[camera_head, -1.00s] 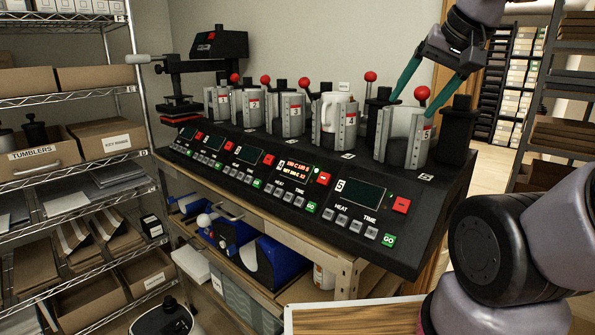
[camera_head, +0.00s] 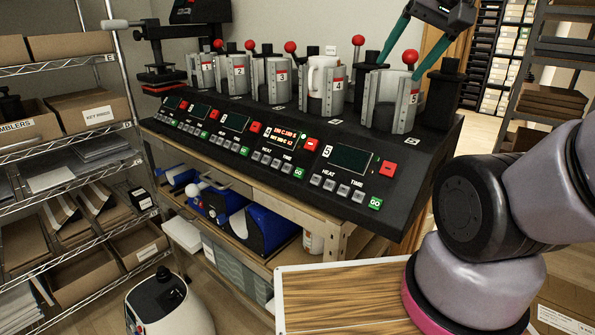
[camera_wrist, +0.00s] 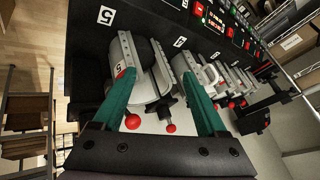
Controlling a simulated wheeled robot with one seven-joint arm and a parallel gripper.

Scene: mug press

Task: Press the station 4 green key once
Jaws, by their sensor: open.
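The station 4 green GO key (camera_head: 299,172) is at the right end of station 4's key row on the black sloped console (camera_head: 400,215). Station 4's display (camera_head: 284,136) is lit with text, and a red key (camera_head: 311,144) sits beside it. A white mug (camera_head: 319,78) stands in the station 4 press. My gripper (camera_head: 400,68) has two teal fingers, spread apart and empty. It is above and behind the key row, around the station 5 press (camera_head: 398,97) in the head view. In the wrist view my gripper (camera_wrist: 159,76) points toward the station 5 press. The green key is not clearly visible there.
Station 5 has a dark display (camera_head: 352,157), its own green GO key (camera_head: 375,203) and a red key (camera_head: 387,168). Red-knobbed levers (camera_head: 410,57) stand up along the presses. Wire shelving (camera_head: 95,140) stands at left. A wood-topped surface (camera_head: 345,295) is in front.

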